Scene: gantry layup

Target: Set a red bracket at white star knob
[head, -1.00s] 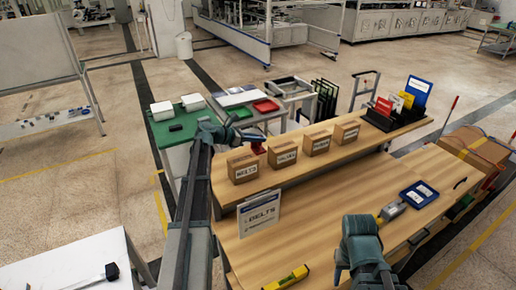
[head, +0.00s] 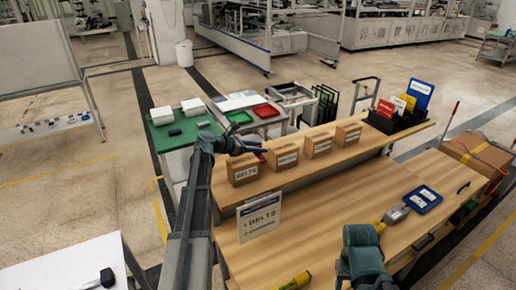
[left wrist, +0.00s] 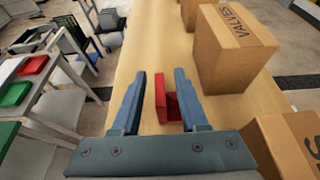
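A red bracket (left wrist: 172,103) stands on the wooden shelf in the left wrist view, near the shelf's left edge. My left gripper (left wrist: 157,85) is open, with its two blue fingers on either side of the bracket. I cannot make out a white star knob.
Cardboard boxes stand in a row on the raised shelf; the valves box (left wrist: 232,45) is close to the right of my left gripper. The bench middle is clear.

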